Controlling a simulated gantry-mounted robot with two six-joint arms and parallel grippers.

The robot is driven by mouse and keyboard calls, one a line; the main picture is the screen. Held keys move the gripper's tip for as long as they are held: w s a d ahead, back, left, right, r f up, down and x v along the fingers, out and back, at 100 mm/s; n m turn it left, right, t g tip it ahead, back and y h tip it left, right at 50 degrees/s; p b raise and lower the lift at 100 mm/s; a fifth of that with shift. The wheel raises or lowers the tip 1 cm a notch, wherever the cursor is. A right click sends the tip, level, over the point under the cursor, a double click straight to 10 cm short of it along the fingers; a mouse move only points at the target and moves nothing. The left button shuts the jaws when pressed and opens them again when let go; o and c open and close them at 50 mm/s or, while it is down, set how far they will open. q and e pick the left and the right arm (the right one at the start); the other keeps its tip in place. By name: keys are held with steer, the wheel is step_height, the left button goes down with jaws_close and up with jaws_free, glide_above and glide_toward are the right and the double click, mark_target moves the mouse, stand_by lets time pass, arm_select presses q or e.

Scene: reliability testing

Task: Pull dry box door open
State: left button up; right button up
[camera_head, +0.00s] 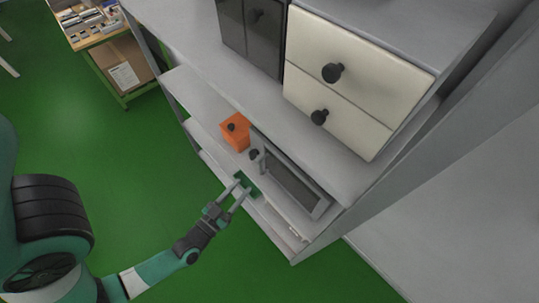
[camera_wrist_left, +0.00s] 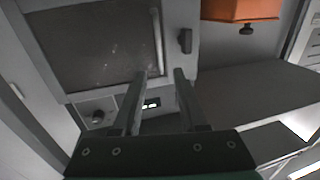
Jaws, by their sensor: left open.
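The dry box (camera_head: 312,207) is a grey box with a dark window, standing on a lower shelf of the rack. Its door (camera_wrist_left: 100,45) fills the upper left of the left wrist view and looks closed. A thin upright handle bar (camera_wrist_left: 158,40) runs along the door's right edge. My left gripper (camera_head: 243,184) is open and empty in front of the box. In the left wrist view its fingertips (camera_wrist_left: 160,72) lie either side of the bar's lower end; I cannot tell whether they touch it. My right gripper is not in view.
An orange box (camera_head: 236,132) with a black knob stands left of the dry box. A cream drawer unit (camera_head: 350,75) and a dark cabinet (camera_head: 250,35) stand on the shelf above. A workbench (camera_head: 105,40) is at the upper left. The green floor (camera_head: 130,170) before the rack is clear.

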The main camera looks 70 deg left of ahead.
arm_select(q)
glide_above(261, 174)
steer(key=shift+w+a+b, duration=0.1)
steer(key=shift+a+b, duration=0.15)
steer(key=shift+b, duration=0.15)
jaws_close()
stand_by(1.4)
